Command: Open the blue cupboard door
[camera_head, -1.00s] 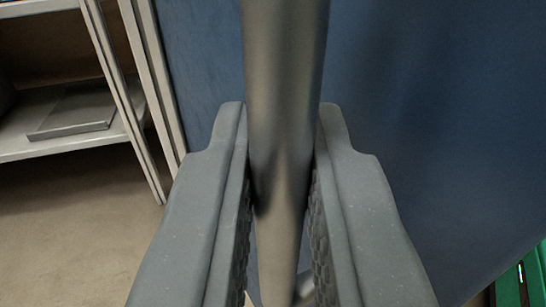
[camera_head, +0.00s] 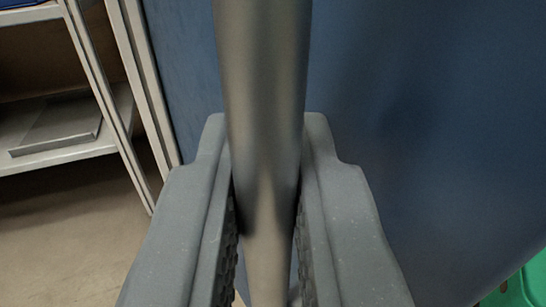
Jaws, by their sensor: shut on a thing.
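The blue cupboard door (camera_head: 400,110) fills the middle and right of the view. A round metal bar handle (camera_head: 262,80) stands upright in front of it. My gripper (camera_head: 265,165) is shut on the handle, one grey finger on each side of the bar. The handle's lower end is partly hidden between the fingers. The door's left edge and pale frame strips show at left. I cannot tell how far the door stands open.
A light shelf unit (camera_head: 70,150) with a flat grey item (camera_head: 58,124) on it stands at the left. Bare floor (camera_head: 70,215) lies below it. A green object (camera_head: 525,285) is at the lower right corner.

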